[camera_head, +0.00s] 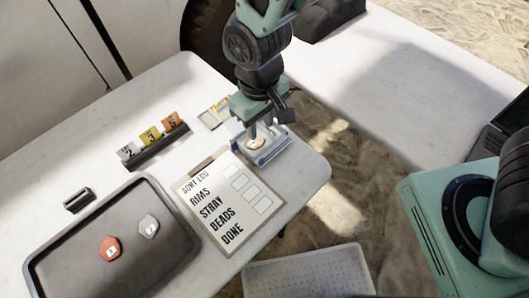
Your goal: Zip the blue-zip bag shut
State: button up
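A small whitish-blue item (270,154) lies near the table's right corner, directly below my gripper, with a round beige piece (256,142) on it. It may be the blue-zip bag, but it is too small and too covered to be sure, and no zip can be made out. My gripper (261,131) points down at its back edge. The fingertips are small and dark here, so their opening and any contact do not show.
The white table (105,120) holds a clipboard list (236,222), a dark tray (75,262) with a red tag (109,248) and a grey tag (148,225), numbered cards (150,136) in a stand, and a small dark block (78,200). A pale perforated bin (305,275) is below.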

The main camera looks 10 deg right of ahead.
aim_at(261, 159)
notch_tip(261, 159, down, 14)
jog(key=shift+f+p, duration=0.25)
jog(key=shift+p, duration=0.4)
grip_shut()
